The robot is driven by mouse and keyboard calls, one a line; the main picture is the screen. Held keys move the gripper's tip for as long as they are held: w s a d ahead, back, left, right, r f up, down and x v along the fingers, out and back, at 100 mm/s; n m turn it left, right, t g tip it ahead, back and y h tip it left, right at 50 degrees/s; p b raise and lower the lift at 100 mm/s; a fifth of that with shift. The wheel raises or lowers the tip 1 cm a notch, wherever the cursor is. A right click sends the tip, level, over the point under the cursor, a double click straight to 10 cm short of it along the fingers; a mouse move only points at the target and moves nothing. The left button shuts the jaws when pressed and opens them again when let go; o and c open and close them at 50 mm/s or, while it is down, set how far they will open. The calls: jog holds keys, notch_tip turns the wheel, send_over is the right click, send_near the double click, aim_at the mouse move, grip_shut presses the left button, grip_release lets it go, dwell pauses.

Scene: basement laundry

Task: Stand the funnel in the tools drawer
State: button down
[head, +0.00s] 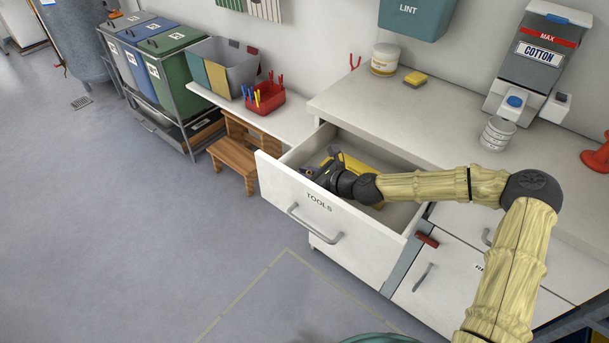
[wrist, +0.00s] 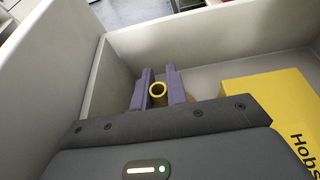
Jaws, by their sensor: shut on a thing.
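The tools drawer (head: 312,203) is pulled open, with TOOLS on its front. My gripper (head: 318,170) is down inside it, near its left front corner. In the wrist view the two purple fingers of my gripper (wrist: 159,88) are shut on the funnel (wrist: 158,90), seen as a yellow round tube end with a dark opening facing the camera. The funnel's lower part is hidden by the fingers and gripper body, so I cannot tell whether it touches the drawer floor. In the head view I cannot make the funnel out.
A yellow box (wrist: 268,105) lies in the drawer to the right of my gripper; it also shows in the head view (head: 358,166). The drawer walls (wrist: 110,50) stand close to my gripper. The countertop (head: 400,125) above holds a tub, a sponge and stacked round lids.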

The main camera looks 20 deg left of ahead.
jog(key=shift+f, duration=0.15)
jog(key=c, duration=1.4)
grip_release()
jog(key=p+v, duration=0.1)
jog(key=v, duration=1.1)
